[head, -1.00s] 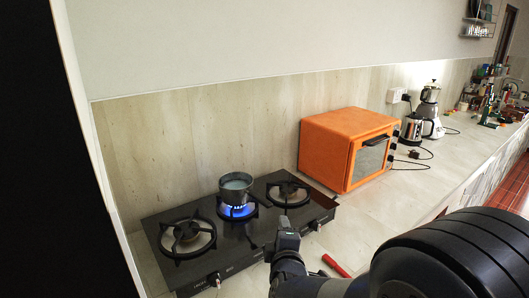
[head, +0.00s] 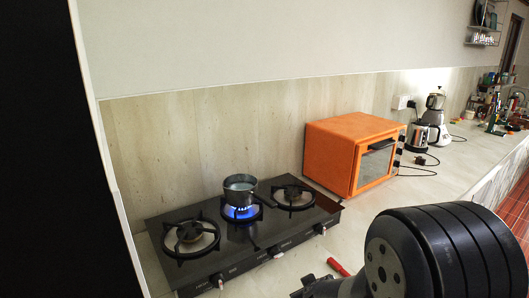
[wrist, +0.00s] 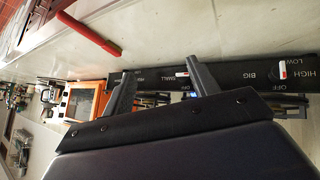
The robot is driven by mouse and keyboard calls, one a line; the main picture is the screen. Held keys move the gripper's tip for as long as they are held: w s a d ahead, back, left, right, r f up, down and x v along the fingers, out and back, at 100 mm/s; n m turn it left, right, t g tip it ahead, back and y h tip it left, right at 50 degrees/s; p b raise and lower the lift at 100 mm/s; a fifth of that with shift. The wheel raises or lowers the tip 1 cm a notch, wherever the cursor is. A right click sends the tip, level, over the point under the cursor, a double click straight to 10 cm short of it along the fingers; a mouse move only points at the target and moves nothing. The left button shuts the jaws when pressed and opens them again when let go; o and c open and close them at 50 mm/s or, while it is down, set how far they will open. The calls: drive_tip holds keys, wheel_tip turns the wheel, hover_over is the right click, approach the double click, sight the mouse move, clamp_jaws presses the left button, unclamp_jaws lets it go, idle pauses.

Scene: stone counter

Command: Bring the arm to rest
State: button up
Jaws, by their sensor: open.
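My gripper (wrist: 160,88) shows in the wrist view with its two dark fingers spread apart and nothing between them. The black stove's front panel (wrist: 240,72) with its labels lies beyond the fingers, and a red-handled object (wrist: 88,35) lies on the counter at the upper left. In the head view my arm (head: 385,255) fills the lower right, and its far end is low at the bottom edge, in front of the stove (head: 235,240). The fingers cannot be made out there.
A metal pot (head: 240,186) with pale contents stands over a lit blue flame on the middle burner. An orange oven (head: 335,150) stands right of the stove. A kettle (head: 417,136) and a blender (head: 436,120) stand farther back. Bare counter (head: 365,215) lies before the oven.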

drive_tip(key=shift+s+d+f+m+g+y, duration=0.1)
drive_tip(key=shift+s+f+m+g+y, duration=0.1)
drive_tip(key=shift+f+m, duration=0.3)
drive_tip(key=shift+s+d+f+m+g+y, duration=0.1)
drive_tip(key=shift+f+m+g, duration=0.1)
drive_tip(key=shift+f+m, duration=0.25)
drive_tip(key=shift+r, duration=0.1)
